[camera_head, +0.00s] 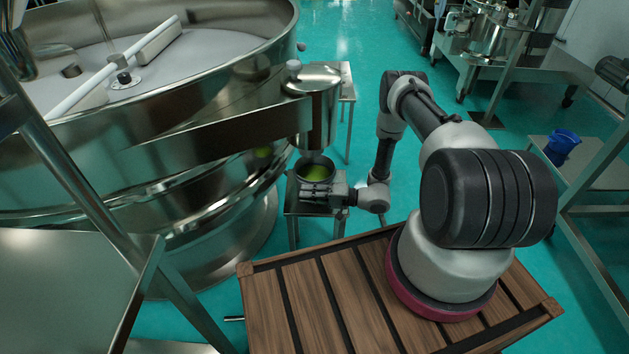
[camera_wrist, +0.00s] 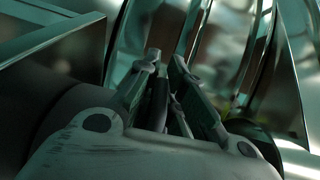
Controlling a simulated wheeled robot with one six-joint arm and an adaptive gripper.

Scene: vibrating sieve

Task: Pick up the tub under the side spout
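The tub (camera_head: 316,163) is a dark round vessel with green material inside, below the metal side spout (camera_head: 313,98) of the sieve. It appears upright on a small metal stand (camera_head: 292,208). My gripper (camera_head: 307,190) is at the tub's near side, pointing left and overlapping its lower front. In the wrist view, my gripper's fingers (camera_wrist: 167,72) lean towards each other with a narrow gap and dark parts between them. I cannot tell whether they hold the tub. The tub is not clearly recognisable in the wrist view.
The large round steel sieve (camera_head: 190,120) fills the left side, close to my gripper. A metal frame and panel (camera_head: 70,270) stand at the near left. A blue container (camera_head: 562,142) sits on a table at right.

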